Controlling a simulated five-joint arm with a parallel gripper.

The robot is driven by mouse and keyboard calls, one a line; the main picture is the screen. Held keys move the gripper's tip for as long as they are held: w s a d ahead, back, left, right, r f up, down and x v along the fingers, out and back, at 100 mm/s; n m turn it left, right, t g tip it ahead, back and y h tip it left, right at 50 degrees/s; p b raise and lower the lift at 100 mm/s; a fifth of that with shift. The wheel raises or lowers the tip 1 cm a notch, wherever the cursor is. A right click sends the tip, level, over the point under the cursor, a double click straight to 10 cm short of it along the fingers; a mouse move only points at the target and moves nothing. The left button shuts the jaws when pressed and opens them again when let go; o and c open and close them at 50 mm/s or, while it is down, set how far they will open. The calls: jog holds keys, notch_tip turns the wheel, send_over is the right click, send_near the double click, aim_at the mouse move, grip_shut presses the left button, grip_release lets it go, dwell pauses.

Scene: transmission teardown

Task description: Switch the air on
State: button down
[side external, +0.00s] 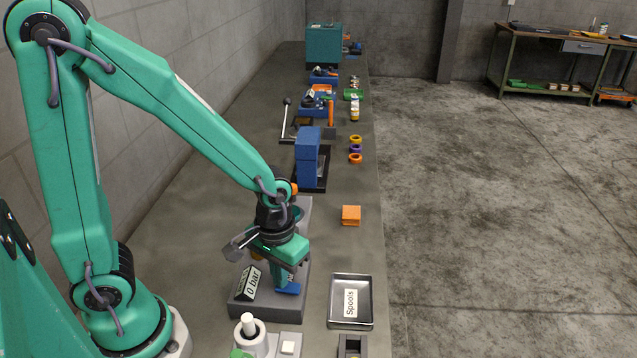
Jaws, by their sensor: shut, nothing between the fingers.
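A grey unit (243,312) stands on the bench near the front, with a slanted display (252,284) reading "0 bar". A blue handle-like part (289,288) shows on the unit's right side. My gripper (281,283) points down over the unit, shut and empty, with its fingertips right at the blue part. I cannot tell whether they touch it. My gripper and wrist hide much of the unit's back and middle.
A metal tray labelled "Spools" (335,321) lies to the right. A white button box (290,346) and a white cylinder (249,326) stand in front. An orange block (351,215), coloured rings (355,148) and a blue fixture (306,150) lie behind. Bench between tray and orange block is clear.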

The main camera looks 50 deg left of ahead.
jog(key=shift+f, duration=0.2)
jog(key=shift+r, duration=3.55)
jog(key=s+a+r+m+t, duration=0.3)
jog(key=s+a+r+t, duration=0.1)
jog(key=r, duration=0.7)
jog(key=shift+s+a+r+t, duration=0.15)
jog(key=shift+a+r+t, duration=0.2)
jog(key=shift+a+t, duration=0.6)
